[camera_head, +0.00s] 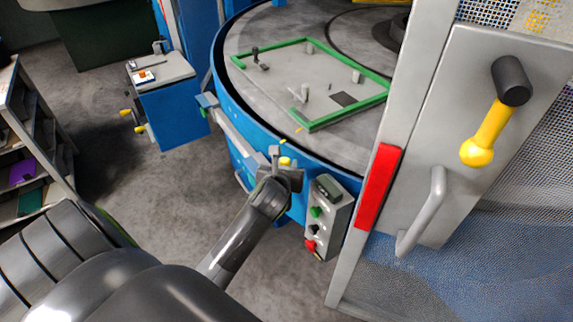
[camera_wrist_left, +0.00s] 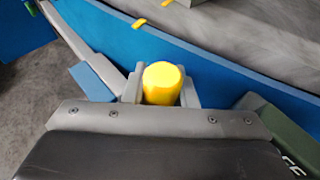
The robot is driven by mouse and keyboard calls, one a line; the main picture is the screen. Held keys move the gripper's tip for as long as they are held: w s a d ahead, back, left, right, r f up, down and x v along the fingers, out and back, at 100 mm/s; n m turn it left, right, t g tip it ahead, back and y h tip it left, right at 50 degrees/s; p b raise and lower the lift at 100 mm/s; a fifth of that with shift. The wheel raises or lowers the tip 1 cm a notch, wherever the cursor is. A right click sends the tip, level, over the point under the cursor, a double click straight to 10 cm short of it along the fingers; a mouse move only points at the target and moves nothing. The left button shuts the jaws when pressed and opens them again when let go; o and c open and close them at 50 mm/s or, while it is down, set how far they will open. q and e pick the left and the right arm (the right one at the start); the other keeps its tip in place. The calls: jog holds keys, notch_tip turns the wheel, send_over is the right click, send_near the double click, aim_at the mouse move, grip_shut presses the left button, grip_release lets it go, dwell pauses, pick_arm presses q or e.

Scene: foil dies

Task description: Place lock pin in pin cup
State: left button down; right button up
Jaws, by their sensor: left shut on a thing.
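My left gripper (camera_head: 282,160) is at the blue side of the round table, in the middle of the head view. It is shut on a yellow-topped cylinder, which I take for the lock pin (camera_head: 285,162). In the left wrist view the lock pin (camera_wrist_left: 163,83) stands between the two grey fingers, its round yellow end toward the camera. Its lower part is hidden by the gripper. I cannot make out the pin cup for certain in either view. My right gripper is not in view.
The round table (camera_head: 265,100) bears a green frame (camera_head: 316,124). A control box (camera_head: 328,218) with buttons hangs close right of my gripper. A grey post with a red panel (camera_head: 377,187) and a door handle (camera_head: 424,215) stand at right. A blue cabinet (camera_head: 182,118) stands at left.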

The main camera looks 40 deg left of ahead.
pick_arm(q)
jog(key=c, duration=1.2)
grip_release()
jog(key=shift+f, duration=0.1)
jog(key=shift+o, duration=0.2)
jog(key=shift+r, duration=0.2)
jog(key=v, duration=1.2)
jog(key=shift+f, duration=0.1)
